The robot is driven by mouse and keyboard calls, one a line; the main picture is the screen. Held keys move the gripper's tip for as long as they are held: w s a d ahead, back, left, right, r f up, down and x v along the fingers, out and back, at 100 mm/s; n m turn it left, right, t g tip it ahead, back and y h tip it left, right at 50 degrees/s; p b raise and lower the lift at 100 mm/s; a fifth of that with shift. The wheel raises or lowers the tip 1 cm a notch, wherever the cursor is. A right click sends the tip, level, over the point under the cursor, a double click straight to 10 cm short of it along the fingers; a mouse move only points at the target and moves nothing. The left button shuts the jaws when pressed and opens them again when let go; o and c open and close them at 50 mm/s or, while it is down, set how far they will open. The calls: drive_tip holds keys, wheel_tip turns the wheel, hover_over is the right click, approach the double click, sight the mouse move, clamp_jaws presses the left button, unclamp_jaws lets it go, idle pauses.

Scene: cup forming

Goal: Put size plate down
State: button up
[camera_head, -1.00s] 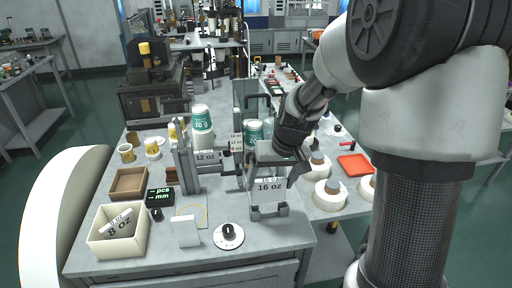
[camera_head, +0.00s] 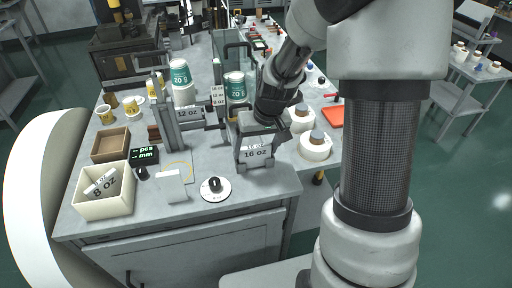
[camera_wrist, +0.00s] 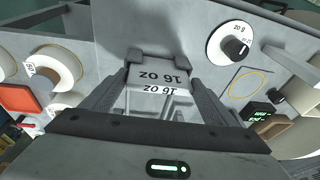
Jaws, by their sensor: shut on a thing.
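My gripper (camera_head: 262,122) is shut on a grey size plate marked "16 oz" (camera_head: 255,155) near the front right of the table. In the wrist view the size plate (camera_wrist: 155,77) sits between the two fingers (camera_wrist: 153,103), with its lettering upside down. Two "16 oz" markings show one above the other; I cannot tell whether both are on the same piece. The plate is low, at the table top, with small grey blocks at its lower corners. Whether it bears fully on the table is not clear.
A white dial (camera_head: 215,189) lies left of the plate. A cream bin (camera_head: 104,193) holds an "8 oz" plate (camera_head: 103,183). A "12 oz" plate (camera_head: 190,113) is on the fixture behind. White rolls (camera_head: 315,147) stand close on the right. The table's front edge is near.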

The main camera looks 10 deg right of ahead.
drive_tip(key=shift+f, duration=0.1)
drive_tip(key=o, duration=1.2)
